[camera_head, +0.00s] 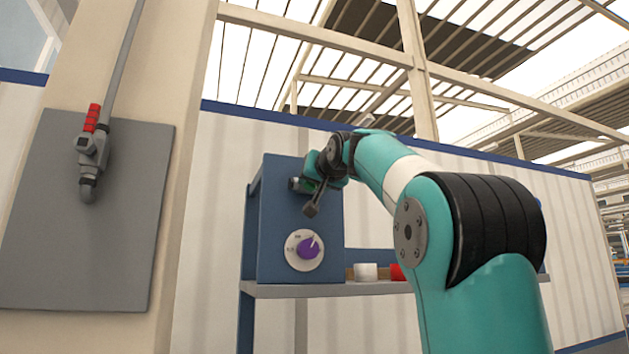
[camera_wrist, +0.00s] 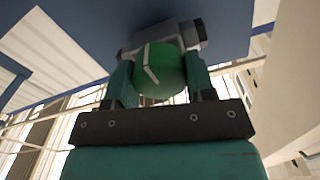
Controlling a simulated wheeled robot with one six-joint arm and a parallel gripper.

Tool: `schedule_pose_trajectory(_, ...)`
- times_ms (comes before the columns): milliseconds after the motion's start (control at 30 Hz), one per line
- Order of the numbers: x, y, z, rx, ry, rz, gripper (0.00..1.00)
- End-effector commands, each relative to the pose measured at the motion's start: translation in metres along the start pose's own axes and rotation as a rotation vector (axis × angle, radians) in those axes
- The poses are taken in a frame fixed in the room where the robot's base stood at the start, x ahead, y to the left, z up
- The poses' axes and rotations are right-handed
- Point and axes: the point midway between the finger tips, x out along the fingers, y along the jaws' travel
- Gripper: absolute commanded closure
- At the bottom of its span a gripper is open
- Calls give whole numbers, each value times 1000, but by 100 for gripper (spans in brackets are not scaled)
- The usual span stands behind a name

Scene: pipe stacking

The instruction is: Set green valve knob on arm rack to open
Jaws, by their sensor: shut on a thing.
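The green valve knob (camera_wrist: 168,72) shows in the wrist view between the two fingers of my gripper (camera_wrist: 160,82). It is round, with a white mark on its upper left part. A finger presses on each side, so my gripper is shut on it. The knob sits on a grey valve body (camera_wrist: 187,36) against a blue surface. In the head view, my gripper (camera_head: 309,185) is at the upper front of the blue rack panel (camera_head: 277,225). The knob is mostly hidden there by my gripper, and I cannot read its setting.
A purple dial (camera_head: 309,248) on a white plate sits lower on the blue panel. A white cup (camera_head: 365,271) and a red object (camera_head: 397,271) stand on the shelf (camera_head: 330,289). At left, a pipe valve with a red handle (camera_head: 92,118) hangs before a grey board (camera_head: 135,220).

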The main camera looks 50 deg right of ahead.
Motion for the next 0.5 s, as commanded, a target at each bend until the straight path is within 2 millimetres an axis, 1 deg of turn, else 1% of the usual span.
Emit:
schedule_pose_trajectory(267,0,-1,0,-170,1,-2,74)
schedule_pose_trajectory(500,0,-1,1,-393,2,-2,74)
